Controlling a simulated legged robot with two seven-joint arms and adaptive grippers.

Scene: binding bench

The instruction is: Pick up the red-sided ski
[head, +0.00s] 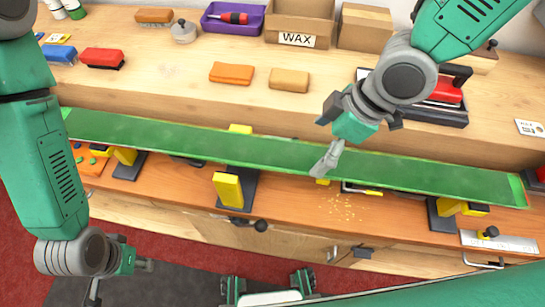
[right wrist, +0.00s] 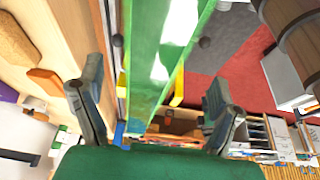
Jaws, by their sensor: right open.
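A long ski (head: 260,152) with a green top and bright green edges lies across the bench's front from left to right; no red side shows on it. It passes between the yellow jaws of the middle vise. My right gripper (head: 330,158) is over the ski, right of that vise. In the right wrist view the ski (right wrist: 163,50) runs between its two spread fingers (right wrist: 152,105), with gaps on both sides. My left gripper (head: 120,278) hangs low at the left, in front of the bench and away from the ski. Its fingers are apart and empty.
The middle vise (head: 228,189) and the right vise (head: 442,215) stand under the ski.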

